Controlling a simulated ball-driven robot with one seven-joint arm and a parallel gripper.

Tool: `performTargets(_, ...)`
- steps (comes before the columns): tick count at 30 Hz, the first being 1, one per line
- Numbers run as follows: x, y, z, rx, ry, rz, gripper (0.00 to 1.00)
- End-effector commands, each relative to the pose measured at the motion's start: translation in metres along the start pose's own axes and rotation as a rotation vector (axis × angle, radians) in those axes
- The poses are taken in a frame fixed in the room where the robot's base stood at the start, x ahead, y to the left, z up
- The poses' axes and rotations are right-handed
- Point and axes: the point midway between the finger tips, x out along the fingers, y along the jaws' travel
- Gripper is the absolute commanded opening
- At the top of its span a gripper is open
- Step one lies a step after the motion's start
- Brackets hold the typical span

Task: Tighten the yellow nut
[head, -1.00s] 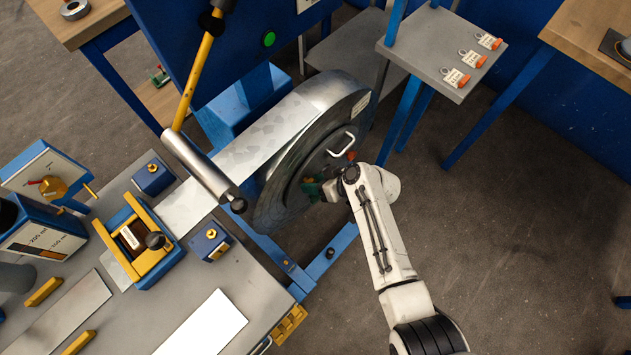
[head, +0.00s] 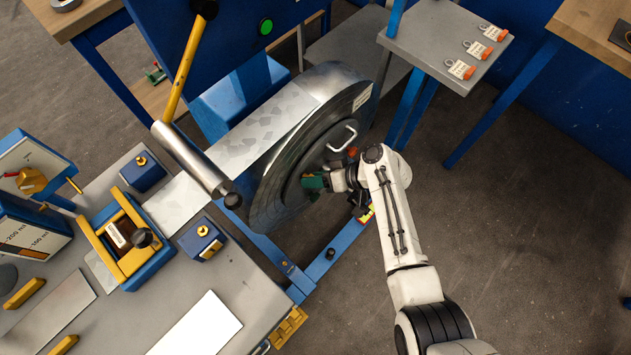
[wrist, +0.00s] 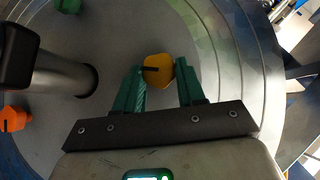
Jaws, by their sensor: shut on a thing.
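The yellow nut (wrist: 158,69) sits on the grey face of the coil disc in the wrist view, with a dark line across it. My gripper (wrist: 161,76) has its green fingers on either side of the nut and is shut on it. In the head view my gripper (head: 313,183) is at the right-hand face of the coil disc (head: 318,150), low and near the hub. The nut is hidden there by the fingers.
A grey cylinder (wrist: 65,76) stands out of the disc left of my fingers, close by. An orange knob (wrist: 13,118) and a green knob (wrist: 68,5) are farther out. A white handle (head: 342,135) juts from the disc. The floor at right is open.

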Motion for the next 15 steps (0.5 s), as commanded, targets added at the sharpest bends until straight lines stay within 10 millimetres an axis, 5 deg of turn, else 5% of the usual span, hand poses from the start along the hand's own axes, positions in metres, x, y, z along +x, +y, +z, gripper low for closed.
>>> performTargets(15, 0.0031, 0.0103, 0.0025, 0.287, 0.004, -0.285, 0.09)
